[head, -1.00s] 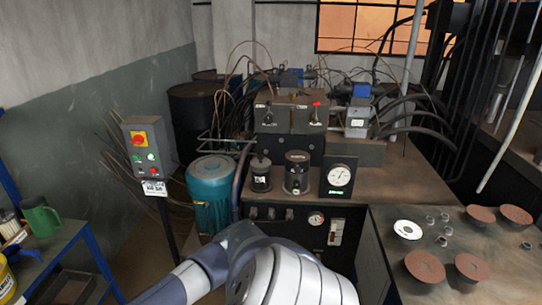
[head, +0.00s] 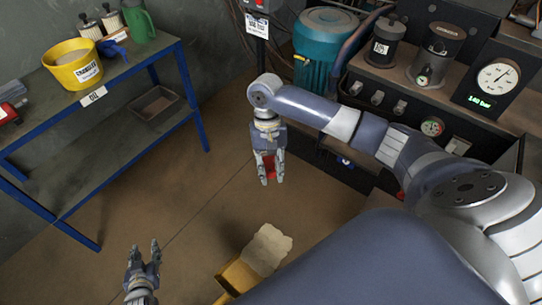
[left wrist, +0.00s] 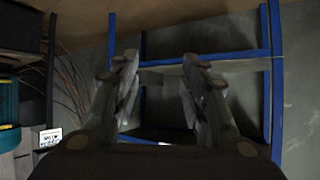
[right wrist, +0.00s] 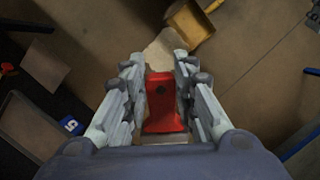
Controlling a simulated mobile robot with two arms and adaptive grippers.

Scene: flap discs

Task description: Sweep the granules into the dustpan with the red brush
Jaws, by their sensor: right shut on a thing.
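The granules (head: 266,247) form a flat cream patch on the brown floor, near the bottom of the head view. The yellow dustpan (head: 236,278) lies right beside the patch, partly hidden by my arm. In the right wrist view the granules (right wrist: 165,48) lie beyond the brush, at the edge of the dustpan (right wrist: 190,24). My right gripper (head: 271,180) is shut on the red brush (right wrist: 164,104), above the floor and behind the granules in the head view. My left gripper (head: 143,248) is open and empty, left of the dustpan. It also shows in the left wrist view (left wrist: 157,64).
A blue-framed bench (head: 97,95) stands at left, with a yellow bucket (head: 75,66) and a green jug (head: 138,20) on it. A grey tray (head: 155,104) is on its lower shelf. Machinery with a gauge (head: 497,77) fills the upper right. Floor between is open.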

